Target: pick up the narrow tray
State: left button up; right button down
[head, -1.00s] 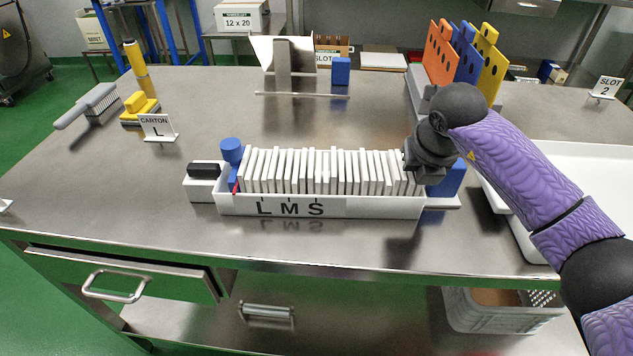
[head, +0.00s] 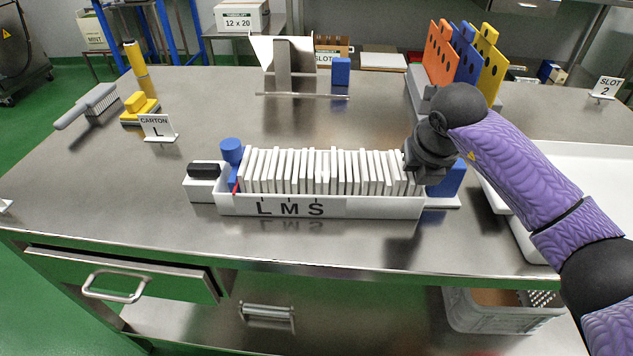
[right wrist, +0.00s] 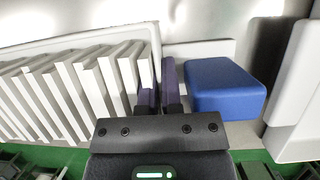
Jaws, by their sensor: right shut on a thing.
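The narrow tray (head: 375,207) is long and white, marked L M S on its front, and sits on the steel table. It holds a row of several upright white teabag packets (head: 320,170). My right gripper (head: 418,176) is at the tray's right end, pointing down. In the right wrist view, my right gripper (right wrist: 159,95) has one dark finger on each side of the tray's white end wall (right wrist: 156,45) and is shut on it. The fingertips are partly hidden in the head view. My left gripper is out of view.
A blue block (head: 450,180) stands just right of the tray, also in the right wrist view (right wrist: 225,88). A blue-knobbed piece (head: 231,152) and a white block with a black top (head: 204,172) are at its left end. A large white bin (head: 590,165) lies at right. Table behind the tray is mostly clear.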

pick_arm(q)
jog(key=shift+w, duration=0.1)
pick_arm(e)
jog(key=shift+r, duration=0.15)
notch_tip(320, 180, up, 10)
jog(key=p, duration=0.4)
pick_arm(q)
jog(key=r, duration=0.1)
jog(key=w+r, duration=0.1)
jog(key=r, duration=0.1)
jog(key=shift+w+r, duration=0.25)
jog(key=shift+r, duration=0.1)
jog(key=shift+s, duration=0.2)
pick_arm(e)
jog(key=shift+f, duration=0.4)
notch_tip(320, 180, down, 8)
jog(key=b, duration=0.4)
jog(key=shift+w, duration=0.1)
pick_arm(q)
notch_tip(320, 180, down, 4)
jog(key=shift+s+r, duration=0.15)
pick_arm(e)
jog(key=shift+r, duration=0.1)
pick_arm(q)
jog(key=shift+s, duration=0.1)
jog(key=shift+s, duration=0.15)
pick_arm(e)
jog(key=shift+a, duration=0.1)
